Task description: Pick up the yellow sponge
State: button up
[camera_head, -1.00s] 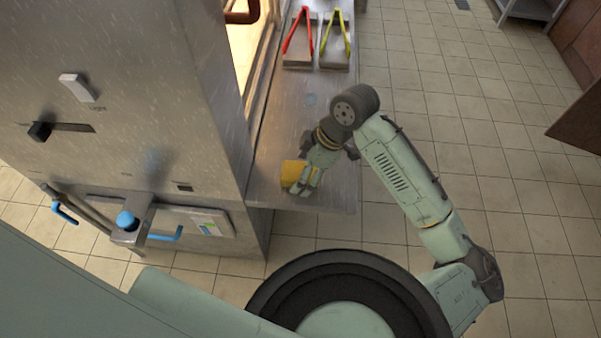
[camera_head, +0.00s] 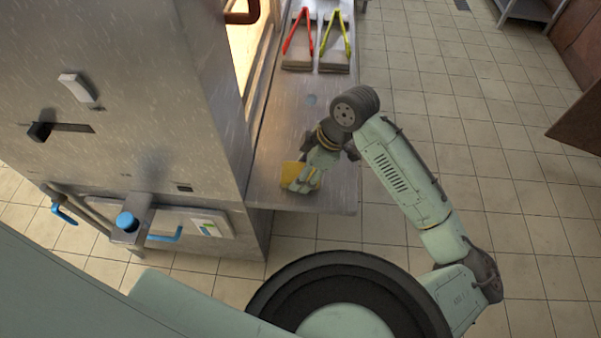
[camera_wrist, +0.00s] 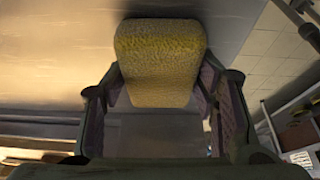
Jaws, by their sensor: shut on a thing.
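The yellow sponge (camera_head: 291,170) is on or just above the metal shelf (camera_head: 325,130) beside the large steel unit, near the shelf's front end. In the wrist view the sponge (camera_wrist: 160,60) fills the space between the two fingers at the top middle. My gripper (camera_head: 303,180) is shut on the sponge, and its fingers cover part of it in the head view. In the wrist view the fingers of my gripper (camera_wrist: 160,98) lie against its left and right sides. I cannot tell whether the sponge still touches the shelf.
Red tongs (camera_head: 298,36) and yellow-green tongs (camera_head: 336,38) lie on trays at the shelf's far end. The steel unit (camera_head: 150,90) stands close on the left, with a blue-knobbed valve (camera_head: 126,220) low on its front. Tiled floor (camera_head: 440,90) is open on the right.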

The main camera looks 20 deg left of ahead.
jog(key=c, duration=0.3)
